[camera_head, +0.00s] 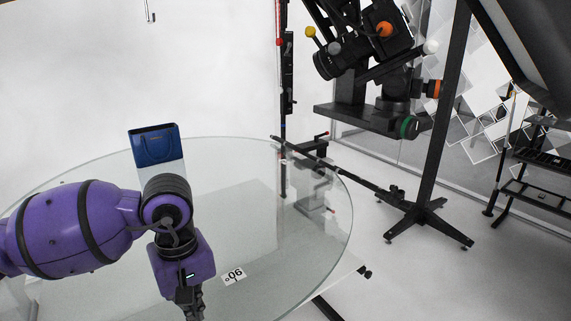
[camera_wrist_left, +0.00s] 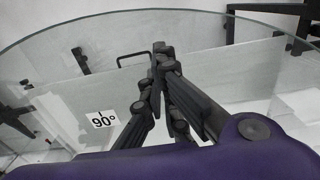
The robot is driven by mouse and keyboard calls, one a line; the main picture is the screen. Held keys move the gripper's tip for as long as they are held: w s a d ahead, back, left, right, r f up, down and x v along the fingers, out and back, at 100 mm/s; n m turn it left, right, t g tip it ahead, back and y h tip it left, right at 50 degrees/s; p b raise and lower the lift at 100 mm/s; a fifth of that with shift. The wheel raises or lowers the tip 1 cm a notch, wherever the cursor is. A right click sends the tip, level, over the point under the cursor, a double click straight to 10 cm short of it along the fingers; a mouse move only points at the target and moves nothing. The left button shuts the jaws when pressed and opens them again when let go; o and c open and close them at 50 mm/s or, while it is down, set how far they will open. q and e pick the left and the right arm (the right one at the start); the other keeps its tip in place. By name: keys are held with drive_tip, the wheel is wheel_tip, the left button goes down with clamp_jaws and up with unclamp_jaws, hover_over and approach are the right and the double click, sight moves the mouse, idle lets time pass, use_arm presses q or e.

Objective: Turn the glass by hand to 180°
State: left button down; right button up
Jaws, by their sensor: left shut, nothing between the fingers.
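The round glass (camera_head: 313,235) of the turntable fills the lower left of the head view, and its curved rim shows in the left wrist view (camera_wrist_left: 95,20). A blue bag (camera_head: 155,145) with handles stands upright on its far side. A white label reading 90° (camera_head: 234,276) lies near the glass's front; it also shows in the left wrist view (camera_wrist_left: 103,118), left of the fingers. My left gripper (camera_wrist_left: 158,50) is shut and empty over the glass. Its fingertips are cut off in the head view; whether they touch the glass I cannot tell. My right gripper is not in view.
A camera (camera_head: 343,55) on a heavy black stand (camera_head: 430,180) is at the right, its feet on the floor beside the glass. A black shelf rack (camera_head: 540,180) stands at the far right. White floor between them is clear.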

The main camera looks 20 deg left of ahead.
sight(173, 320)
use_arm(q)
drive_tip(key=shift+f, duration=0.25)
drive_tip(key=shift+f+b, duration=0.2)
drive_tip(key=shift+b, duration=0.1)
drive_tip(key=shift+s+a, duration=0.35)
drive_tip(key=shift+a, duration=0.1)
drive_tip(key=shift+s+a, duration=0.4)
drive_tip(key=shift+a, duration=0.15)
drive_tip(key=shift+s+a, duration=0.35)
drive_tip(key=shift+a, duration=0.15)
drive_tip(key=shift+s+a+p, duration=0.1)
drive_tip(key=shift+p, duration=0.2)
